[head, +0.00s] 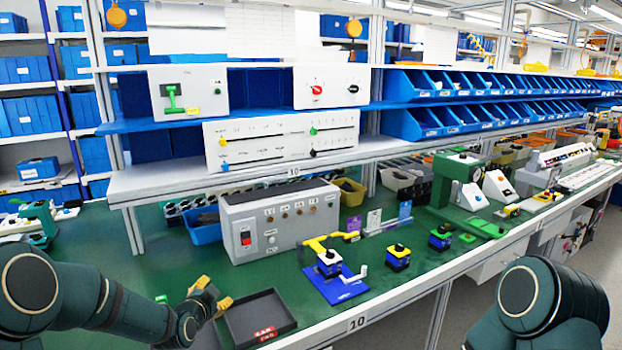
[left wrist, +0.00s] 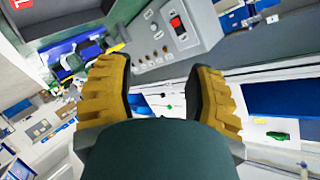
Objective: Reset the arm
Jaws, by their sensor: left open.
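My left arm enters the head view from the left. Its gripper (head: 214,292), with yellow finger pads, is open and empty over the green bench, beside the dark tray. The left wrist view shows the open yellow fingers (left wrist: 160,78) with nothing between them. A white panel with red and black rotary knobs (head: 332,87) stands on the blue shelf. Left of it is a panel with a green handle (head: 188,93); the handle also shows in the left wrist view (left wrist: 278,135). My right arm shows at the lower right; its gripper is out of view.
A grey control box (head: 280,222) with a red switch stands on the bench. A slider panel (head: 282,140) is on the shelf above. A dark tray (head: 259,317) and a blue-yellow device (head: 331,262) lie near the front edge. Green bench shows between them.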

